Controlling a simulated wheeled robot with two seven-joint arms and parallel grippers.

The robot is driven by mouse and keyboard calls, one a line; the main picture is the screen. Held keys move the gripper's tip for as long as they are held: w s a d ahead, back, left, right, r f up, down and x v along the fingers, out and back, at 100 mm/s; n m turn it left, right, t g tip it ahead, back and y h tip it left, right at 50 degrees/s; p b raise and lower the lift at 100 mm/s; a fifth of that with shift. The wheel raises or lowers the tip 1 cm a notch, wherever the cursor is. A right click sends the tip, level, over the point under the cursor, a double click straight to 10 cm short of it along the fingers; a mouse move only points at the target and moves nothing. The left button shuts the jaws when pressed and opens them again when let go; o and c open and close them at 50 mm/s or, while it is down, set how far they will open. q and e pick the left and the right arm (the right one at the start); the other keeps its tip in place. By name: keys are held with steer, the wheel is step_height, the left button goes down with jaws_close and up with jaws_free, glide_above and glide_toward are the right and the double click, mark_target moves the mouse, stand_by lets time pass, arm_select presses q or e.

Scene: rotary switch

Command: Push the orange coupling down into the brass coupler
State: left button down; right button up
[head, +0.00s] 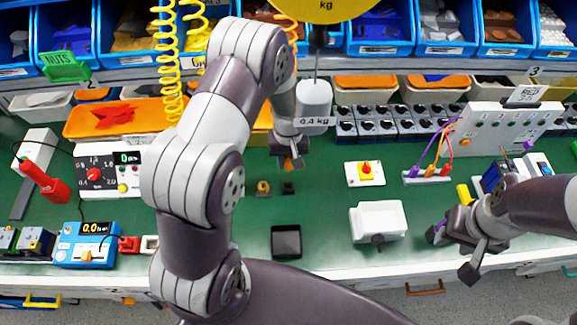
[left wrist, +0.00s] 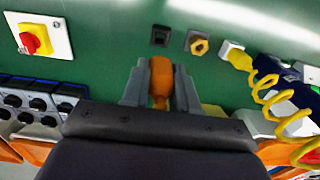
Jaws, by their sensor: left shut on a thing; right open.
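My left gripper (head: 288,160) is shut on the orange coupling (head: 290,164) and holds it over the green bench. In the left wrist view the orange coupling (left wrist: 160,84) shows between the two grey fingers of the left gripper (left wrist: 160,88). The brass coupler (head: 263,188) sits on the bench, apart from the orange coupling. It also shows in the left wrist view (left wrist: 199,46), beyond the fingertips and to their right. My right gripper (head: 454,252) is open and empty near the front right of the bench.
A small black block (head: 288,188) stands beside the brass coupler. A white plate with a red and yellow rotary switch (head: 365,173) and a white box (head: 378,221) lie to the right. A dark square tray (head: 286,241) lies in front. A 0.4 kg weight (head: 315,98) hangs near my left wrist.

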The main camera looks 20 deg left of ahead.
arm_select(q)
steer(key=c, duration=1.4)
jaws_free()
jaws_close()
steer(key=shift+r, duration=0.15)
